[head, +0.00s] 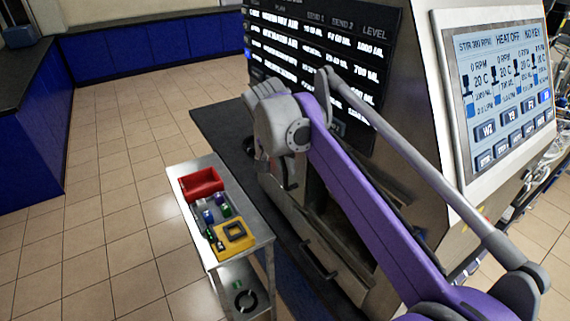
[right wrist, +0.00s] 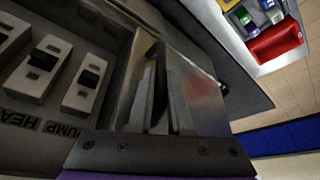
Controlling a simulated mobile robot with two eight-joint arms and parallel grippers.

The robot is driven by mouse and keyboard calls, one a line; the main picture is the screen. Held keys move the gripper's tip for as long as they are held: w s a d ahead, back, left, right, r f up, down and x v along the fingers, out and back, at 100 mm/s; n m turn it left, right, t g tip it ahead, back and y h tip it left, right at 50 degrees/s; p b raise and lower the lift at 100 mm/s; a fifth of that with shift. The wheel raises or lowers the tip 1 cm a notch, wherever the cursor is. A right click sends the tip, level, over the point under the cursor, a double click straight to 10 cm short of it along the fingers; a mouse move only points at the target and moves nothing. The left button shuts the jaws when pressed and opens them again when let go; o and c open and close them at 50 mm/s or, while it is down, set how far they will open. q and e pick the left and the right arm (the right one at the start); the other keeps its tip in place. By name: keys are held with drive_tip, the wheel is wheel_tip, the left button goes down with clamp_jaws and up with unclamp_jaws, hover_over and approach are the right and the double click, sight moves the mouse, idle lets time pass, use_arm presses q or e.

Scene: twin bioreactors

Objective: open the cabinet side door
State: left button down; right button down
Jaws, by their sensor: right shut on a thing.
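The large grey cabinet (head: 425,130) stands at the right of the head view, with a dark recess (head: 338,212) in its side, partly hidden by my purple right arm. My right gripper (head: 289,178) points down at the left edge of this side, below the grey wrist. In the right wrist view my right gripper (right wrist: 160,92) is shut on a narrow dark part, which looks like the side door's handle. A shiny metal panel (right wrist: 203,100) is right beside the fingers. How far the door stands open I cannot tell. My left gripper is out of view.
A small metal cart (head: 213,247) with a red tray (head: 201,183) and a yellow block (head: 233,237) stands left of the cabinet. Dark switches (right wrist: 88,80) marked PUMP sit left of the fingers. Another black handle (head: 319,261) is lower on the cabinet. The tiled floor (head: 110,150) is clear.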

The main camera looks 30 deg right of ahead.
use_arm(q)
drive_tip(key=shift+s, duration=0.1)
use_arm(e)
drive_tip(key=shift+s, duration=0.1)
drive_tip(key=c, duration=0.8)
unclamp_jaws()
drive_tip(key=shift+c, duration=0.2)
drive_tip(key=shift+r, duration=0.1)
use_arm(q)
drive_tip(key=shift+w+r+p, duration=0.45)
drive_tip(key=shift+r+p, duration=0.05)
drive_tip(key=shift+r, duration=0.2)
use_arm(e)
drive_tip(key=v, duration=1)
drive_tip(key=shift+a+r, duration=0.15)
drive_tip(key=shift+r, duration=0.1)
drive_tip(key=s+a+f+n+t+y, duration=0.1)
drive_tip(key=s+a+f+n, duration=0.1)
drive_tip(key=s+f, duration=0.4)
drive_tip(key=s+a+f+n+t+y, duration=0.1)
drive_tip(key=s+f+n, duration=0.4)
drive_tip(key=f, duration=0.8)
drive_tip(key=s+a+f+n+t+y, duration=0.1)
drive_tip(key=s+a+f+n, duration=0.2)
drive_tip(key=s+f, duration=0.4)
wheel_tip(320, 180, down, 3)
drive_tip(key=shift+s+a+f, duration=0.2)
drive_tip(key=shift+s+a, duration=0.1)
drive_tip(key=shift+a, duration=0.05)
